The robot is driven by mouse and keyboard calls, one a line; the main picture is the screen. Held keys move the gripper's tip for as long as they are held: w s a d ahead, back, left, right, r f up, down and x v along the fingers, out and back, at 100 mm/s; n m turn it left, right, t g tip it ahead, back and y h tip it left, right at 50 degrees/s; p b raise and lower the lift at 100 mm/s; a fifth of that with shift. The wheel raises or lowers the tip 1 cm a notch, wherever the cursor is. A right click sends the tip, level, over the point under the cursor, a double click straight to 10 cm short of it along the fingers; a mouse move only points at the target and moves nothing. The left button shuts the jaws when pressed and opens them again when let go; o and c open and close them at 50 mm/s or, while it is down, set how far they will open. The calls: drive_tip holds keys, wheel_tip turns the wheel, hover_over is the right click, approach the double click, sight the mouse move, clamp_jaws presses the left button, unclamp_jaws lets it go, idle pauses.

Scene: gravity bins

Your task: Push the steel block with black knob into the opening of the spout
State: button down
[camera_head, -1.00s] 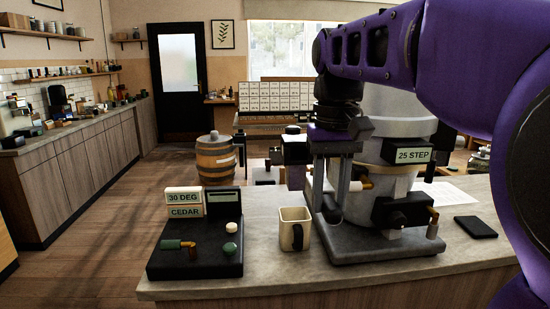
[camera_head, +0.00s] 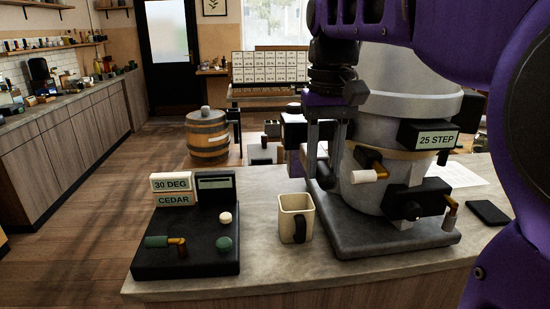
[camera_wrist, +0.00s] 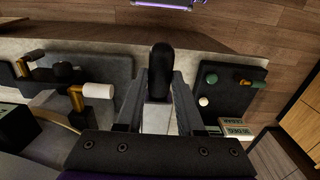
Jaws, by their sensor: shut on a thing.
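My gripper (camera_head: 323,170) points down at the left side of the grey bin. In the wrist view my gripper (camera_wrist: 162,90) is shut on the steel block (camera_wrist: 155,118), a pale piece between the two fingers. Its rounded black knob (camera_wrist: 161,62) sticks out beyond the fingers. In the head view the block cannot be made out behind the fingers. The grey bin (camera_head: 410,80) carries a "25 STEP" label (camera_head: 437,139). The spout's opening cannot be made out; my gripper and arm cover part of the bin's front.
A cream mug (camera_head: 295,217) stands just left of the bin's dark base (camera_head: 390,240). A black console (camera_head: 187,252) with knobs and a lever is further left. Brass levers with pale grips (camera_head: 364,176) jut from the bin. A black pad (camera_head: 487,212) lies right.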

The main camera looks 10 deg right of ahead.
drive_tip(key=shift+r, duration=0.15)
drive_tip(key=shift+w+p, duration=1)
drive_tip(key=shift+w, duration=0.25)
drive_tip(key=shift+w+p, duration=0.5)
drive_tip(key=shift+w, duration=1.1)
drive_tip(key=shift+w, duration=0.75)
drive_tip(key=shift+s, duration=0.25)
idle(4.0)
